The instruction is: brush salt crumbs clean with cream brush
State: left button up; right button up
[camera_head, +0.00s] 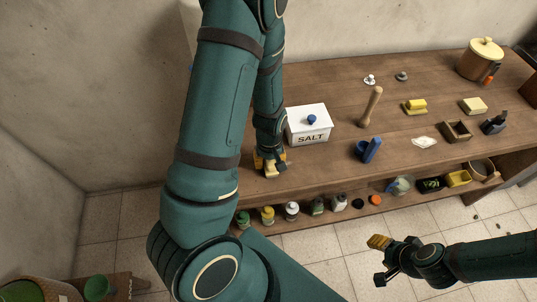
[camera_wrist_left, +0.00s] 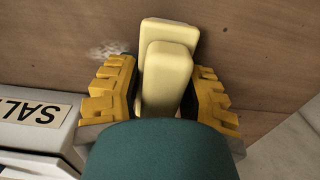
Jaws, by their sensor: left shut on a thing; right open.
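The cream brush (camera_wrist_left: 168,75) is a pale, blocky piece between the yellow fingers of my left gripper (camera_wrist_left: 163,92) in the left wrist view. The gripper is shut on it, just over the wooden counter; I cannot tell whether the brush touches the wood. A small patch of white salt crumbs (camera_wrist_left: 110,49) lies on the counter beside the brush, to its left in that view. In the head view my left gripper (camera_head: 270,162) is at the counter's front left, and the crumbs are hidden. My right gripper (camera_head: 379,261) is open and empty, out in front of the counter over the floor.
A white box marked SALT (camera_head: 309,128) stands close to the left gripper; it also shows in the wrist view (camera_wrist_left: 35,120). A wooden pestle-like piece (camera_head: 371,106), a blue item (camera_head: 368,150) and a yellow block (camera_head: 414,106) stand further right. Several jars fill the lower shelf (camera_head: 330,218).

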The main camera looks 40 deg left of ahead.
aim_at(272, 165)
pick_arm(q)
jog(key=shift+s+d+f, duration=0.15)
jog(key=shift+s+d, duration=1.05)
jog(key=shift+d, duration=0.1)
jog(key=shift+r+p, duration=0.35)
jog(key=shift+p, duration=0.05)
grip_shut()
notch_tip(272, 165, up, 5)
jog(key=p, duration=0.4)
jog(key=shift+w+r+p, duration=0.1)
jog(key=shift+r+p, duration=0.1)
jog(key=shift+p, duration=0.2)
notch_tip(272, 165, up, 3)
jog(key=p, duration=0.3)
